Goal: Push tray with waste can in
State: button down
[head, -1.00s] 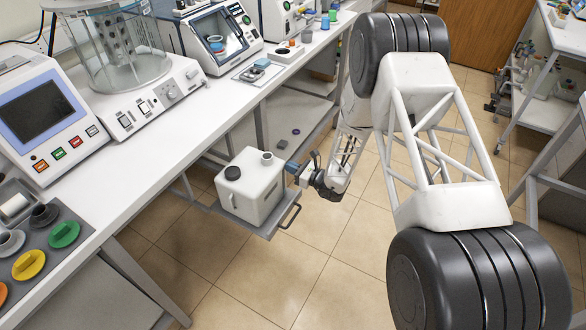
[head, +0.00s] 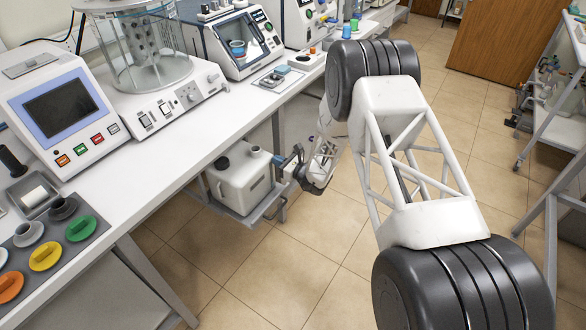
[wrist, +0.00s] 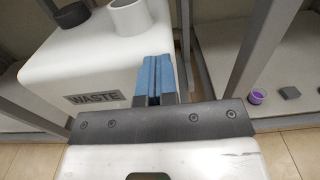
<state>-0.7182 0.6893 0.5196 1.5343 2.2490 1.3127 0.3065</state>
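The white waste can (head: 240,190) stands upright on the grey tray (head: 262,212) beneath the bench, with a black cap and an open white neck on top. The tray's front edge and handle show just outside the bench edge. In the wrist view the can (wrist: 60,70) bears the label WASTE. My gripper (head: 287,161) is at the can's right side, near its upper edge. Its blue fingers (wrist: 154,78) are together with nothing visible between them. They look close against the can, but I cannot tell if they touch.
The white bench (head: 190,135) runs above the tray and carries several instruments. Metal bench legs (head: 278,128) stand beside the tray. A small purple cup (wrist: 257,96) and a grey block (wrist: 290,92) lie on a lower shelf. The tiled floor (head: 290,265) in front is clear.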

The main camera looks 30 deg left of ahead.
aim_at(248, 146)
jog(key=a, duration=1.4)
jog(key=shift+a+r, duration=0.15)
jog(key=shift+a, duration=0.25)
jog(key=shift+s+a, duration=0.1)
jog(key=shift+a, duration=0.05)
jog(key=d, duration=1.5)
jog(key=shift+w, duration=0.35)
